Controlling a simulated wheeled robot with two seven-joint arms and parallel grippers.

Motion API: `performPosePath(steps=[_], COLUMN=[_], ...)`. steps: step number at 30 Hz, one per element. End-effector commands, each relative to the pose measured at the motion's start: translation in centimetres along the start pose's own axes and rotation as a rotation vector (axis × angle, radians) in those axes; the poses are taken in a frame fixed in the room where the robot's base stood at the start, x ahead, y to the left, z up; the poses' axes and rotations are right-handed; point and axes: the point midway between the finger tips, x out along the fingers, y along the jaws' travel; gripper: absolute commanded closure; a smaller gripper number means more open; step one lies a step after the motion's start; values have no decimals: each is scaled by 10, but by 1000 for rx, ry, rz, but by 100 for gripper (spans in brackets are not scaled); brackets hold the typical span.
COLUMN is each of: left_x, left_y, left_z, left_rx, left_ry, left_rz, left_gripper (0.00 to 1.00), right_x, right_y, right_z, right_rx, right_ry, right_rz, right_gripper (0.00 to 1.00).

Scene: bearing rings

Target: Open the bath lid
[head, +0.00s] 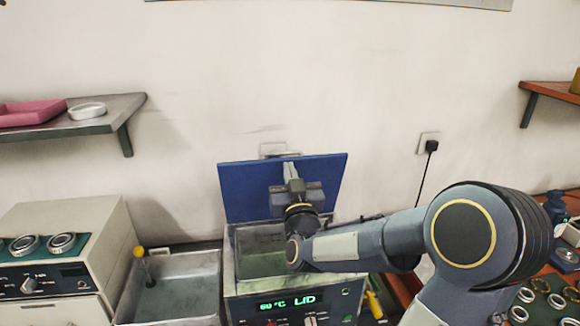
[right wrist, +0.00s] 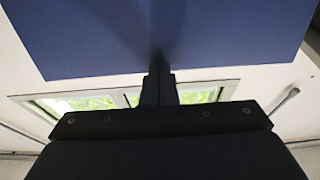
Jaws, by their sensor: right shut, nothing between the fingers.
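The blue bath lid (head: 240,190) stands raised, close to upright, at the back of the bath (head: 262,255) in the head view. The open bath interior shows greenish below it. My right gripper (head: 290,170) is in front of the lid's face, fingers together and empty. In the right wrist view the lid's blue face (right wrist: 170,35) fills the top, and the shut fingers (right wrist: 158,80) reach its lower edge in the picture; whether they touch it I cannot tell. A green display (head: 287,303) on the bath's front reads 60 °C and LID. My left gripper is not in view.
A metal tray basin (head: 172,285) with a yellow-topped tool stands left of the bath. A beige machine (head: 65,255) with rings on top is further left. A yellow-handled tool (head: 374,304) lies right of the bath. Shelves (head: 75,118) hang on the wall.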

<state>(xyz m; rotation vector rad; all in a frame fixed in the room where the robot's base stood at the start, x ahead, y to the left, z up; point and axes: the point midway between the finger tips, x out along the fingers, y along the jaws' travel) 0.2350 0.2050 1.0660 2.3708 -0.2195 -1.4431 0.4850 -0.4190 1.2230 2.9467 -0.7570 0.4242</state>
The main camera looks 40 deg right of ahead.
Motion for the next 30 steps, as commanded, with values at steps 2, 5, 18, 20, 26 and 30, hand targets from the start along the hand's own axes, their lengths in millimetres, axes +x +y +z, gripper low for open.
performPosePath(steps=[2,5,18,20,26,30], left_x=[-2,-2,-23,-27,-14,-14], left_y=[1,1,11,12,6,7], left_z=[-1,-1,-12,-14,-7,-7], left_rx=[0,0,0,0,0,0], left_ry=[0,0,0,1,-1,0], left_rz=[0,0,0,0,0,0], left_gripper=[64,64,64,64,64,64], right_x=[-1,-1,23,35,60,63], right_y=[0,0,0,-1,-1,0], right_z=[-1,-1,-12,-10,0,-1], right_rx=[0,0,1,1,0,-1], right_ry=[-1,-1,-83,-123,-136,-139], right_rz=[0,0,2,1,1,0], right_gripper=[100,100,100,100,100,100])
